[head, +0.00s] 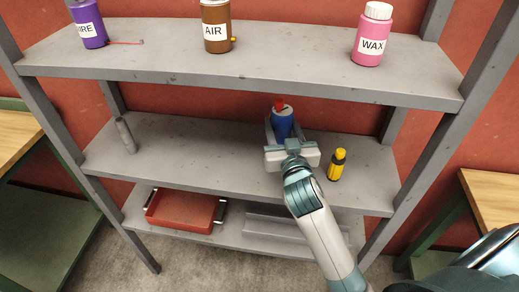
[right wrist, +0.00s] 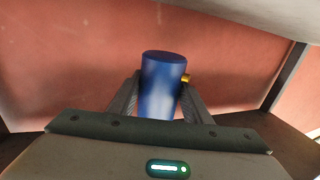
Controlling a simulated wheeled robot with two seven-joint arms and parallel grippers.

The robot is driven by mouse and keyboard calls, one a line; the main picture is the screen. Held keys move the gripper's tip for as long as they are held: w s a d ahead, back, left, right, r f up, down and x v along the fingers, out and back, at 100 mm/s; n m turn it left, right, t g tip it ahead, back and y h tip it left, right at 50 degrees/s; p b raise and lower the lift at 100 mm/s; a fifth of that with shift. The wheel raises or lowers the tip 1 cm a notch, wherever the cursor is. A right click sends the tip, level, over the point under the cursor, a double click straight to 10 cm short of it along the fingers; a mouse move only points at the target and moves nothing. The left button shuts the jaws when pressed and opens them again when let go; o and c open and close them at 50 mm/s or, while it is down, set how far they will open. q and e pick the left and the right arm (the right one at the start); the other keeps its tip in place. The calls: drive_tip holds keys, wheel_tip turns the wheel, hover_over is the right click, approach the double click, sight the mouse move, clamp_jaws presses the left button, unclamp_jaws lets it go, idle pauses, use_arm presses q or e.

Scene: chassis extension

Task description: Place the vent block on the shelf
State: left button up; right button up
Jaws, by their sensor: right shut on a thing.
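My right gripper (head: 285,128) reaches in over the middle board (head: 215,155) of the grey metal shelf. It is shut on a blue cylinder (head: 282,122), with one finger on each side. My left gripper is not in view.
A yellow bottle (head: 337,164) stands right of the gripper; a grey cylinder (head: 126,136) stands at the board's left. Purple (head: 91,27), brown AIR (head: 216,30) and pink WAX (head: 370,38) containers stand on the upper board. A red tray (head: 182,211) lies below.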

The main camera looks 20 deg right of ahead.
drive_tip(key=a+f, duration=0.2)
drive_tip(key=a, duration=0.1)
drive_tip(key=a+f, duration=0.1)
drive_tip(key=a, duration=0.1)
drive_tip(key=shift+a, duration=0.25)
drive_tip(key=shift+a+f, duration=0.2)
drive_tip(key=shift+f+p, duration=0.35)
drive_tip(key=shift+f, duration=1.3)
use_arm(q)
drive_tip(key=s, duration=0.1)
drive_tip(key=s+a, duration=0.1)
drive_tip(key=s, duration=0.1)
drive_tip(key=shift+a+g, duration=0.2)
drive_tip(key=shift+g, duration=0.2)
use_arm(e)
drive_tip(key=shift+f, duration=0.4)
